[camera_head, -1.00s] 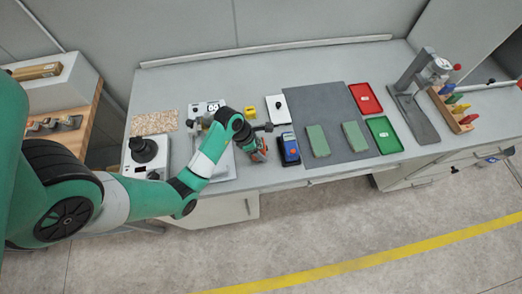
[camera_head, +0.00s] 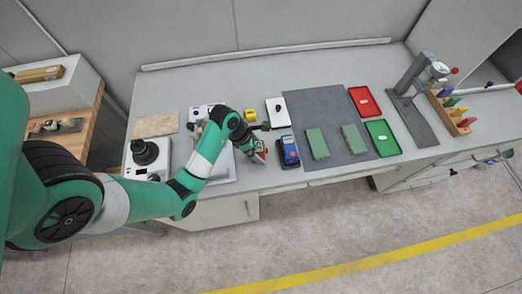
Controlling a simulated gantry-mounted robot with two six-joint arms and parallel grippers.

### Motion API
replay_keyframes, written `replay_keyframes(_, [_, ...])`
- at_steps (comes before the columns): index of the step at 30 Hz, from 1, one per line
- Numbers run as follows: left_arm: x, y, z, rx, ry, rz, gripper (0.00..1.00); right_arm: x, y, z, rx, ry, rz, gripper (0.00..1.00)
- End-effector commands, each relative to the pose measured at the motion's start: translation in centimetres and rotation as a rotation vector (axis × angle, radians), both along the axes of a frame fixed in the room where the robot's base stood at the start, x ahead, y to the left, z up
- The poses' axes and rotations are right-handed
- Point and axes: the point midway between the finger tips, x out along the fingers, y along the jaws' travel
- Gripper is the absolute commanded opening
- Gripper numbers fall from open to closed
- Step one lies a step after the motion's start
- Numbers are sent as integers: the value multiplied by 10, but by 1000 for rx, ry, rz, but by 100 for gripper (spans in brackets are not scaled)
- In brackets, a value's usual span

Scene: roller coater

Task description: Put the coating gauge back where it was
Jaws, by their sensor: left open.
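The coating gauge, a blue device with a dark body (camera_head: 289,151), lies on the grey bench just left of the dark mat. It appears to rest on a dark base, but I cannot tell whether it is fully seated. My left gripper (camera_head: 262,152) is open, just left of the gauge and apart from it, pointing down toward the bench. Its fingers are small and partly hidden by the wrist. My right gripper is not in view.
Two green panels (camera_head: 317,143) lie on the dark mat (camera_head: 325,105). A red tray (camera_head: 364,101) and a green tray (camera_head: 382,137) lie right of it. A white plate (camera_head: 277,111) lies behind the gauge. A gauge stand (camera_head: 412,108) stands at the right.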

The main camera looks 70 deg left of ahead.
Motion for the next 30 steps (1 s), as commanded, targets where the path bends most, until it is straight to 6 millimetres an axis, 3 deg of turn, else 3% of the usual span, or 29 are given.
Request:
replay_keyframes(3, [-11,3,34,3,-5,2,92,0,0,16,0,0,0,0])
replay_keyframes(10, [-30,6,81,1,-1,2,92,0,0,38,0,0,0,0])
replay_keyframes(15, [-36,6,89,1,0,0,92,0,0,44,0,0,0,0])
replay_keyframes(26, [-35,6,88,1,-1,-1,92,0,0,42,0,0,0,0])
replay_keyframes(28, [-28,5,93,2,-30,-9,92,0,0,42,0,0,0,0])
replay_keyframes(30, [-6,0,107,4,-121,-33,92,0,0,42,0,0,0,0])
